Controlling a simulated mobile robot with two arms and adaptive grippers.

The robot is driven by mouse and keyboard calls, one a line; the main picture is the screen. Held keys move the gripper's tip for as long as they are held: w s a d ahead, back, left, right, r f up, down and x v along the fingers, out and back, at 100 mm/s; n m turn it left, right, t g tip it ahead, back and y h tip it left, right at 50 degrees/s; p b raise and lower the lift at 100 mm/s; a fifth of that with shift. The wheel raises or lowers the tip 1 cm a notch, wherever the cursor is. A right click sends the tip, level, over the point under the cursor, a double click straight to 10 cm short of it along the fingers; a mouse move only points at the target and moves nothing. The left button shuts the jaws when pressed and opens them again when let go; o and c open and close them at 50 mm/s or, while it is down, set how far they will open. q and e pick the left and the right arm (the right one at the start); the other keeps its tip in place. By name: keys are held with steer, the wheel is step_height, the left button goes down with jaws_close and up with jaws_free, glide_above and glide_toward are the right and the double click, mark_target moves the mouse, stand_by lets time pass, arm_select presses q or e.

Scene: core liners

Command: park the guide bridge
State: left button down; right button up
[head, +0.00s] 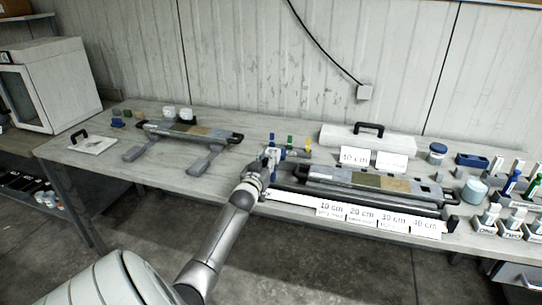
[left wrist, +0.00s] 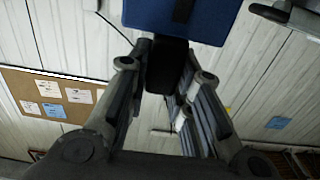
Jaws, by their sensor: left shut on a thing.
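My left gripper (head: 271,160) is at the left end of the long grey core liner rig (head: 330,182) on the bench. In the left wrist view, my left gripper (left wrist: 165,85) is shut on a black handle (left wrist: 167,66) that joins a blue block (left wrist: 205,18), which I take to be the guide bridge. In the head view the block is mostly hidden by the gripper, with a little blue beside the fingers. I cannot tell whether it touches the rig. My right gripper is not in view.
A second rig (head: 190,132) on two feet stands at left. Length cards (head: 375,217) line the front edge. A long pale block with a black handle (head: 369,128) lies behind. Bottles and small holders crowd the right end. Bare bench shows between the two rigs.

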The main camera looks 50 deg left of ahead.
arm_select(q)
steer(key=shift+s+a, duration=0.1)
steer(key=shift+a, duration=0.05)
steer(key=c, duration=1.3)
jaws_free()
steer(key=shift+s+a, duration=0.1)
steer(key=shift+a, duration=0.1)
steer(key=shift+d, duration=0.15)
steer(key=shift+s+d+f, duration=0.1)
steer(key=shift+s+d, duration=0.2)
steer(key=shift+s, duration=0.05)
steer(key=v, duration=1.1)
steer(key=shift+s, duration=0.1)
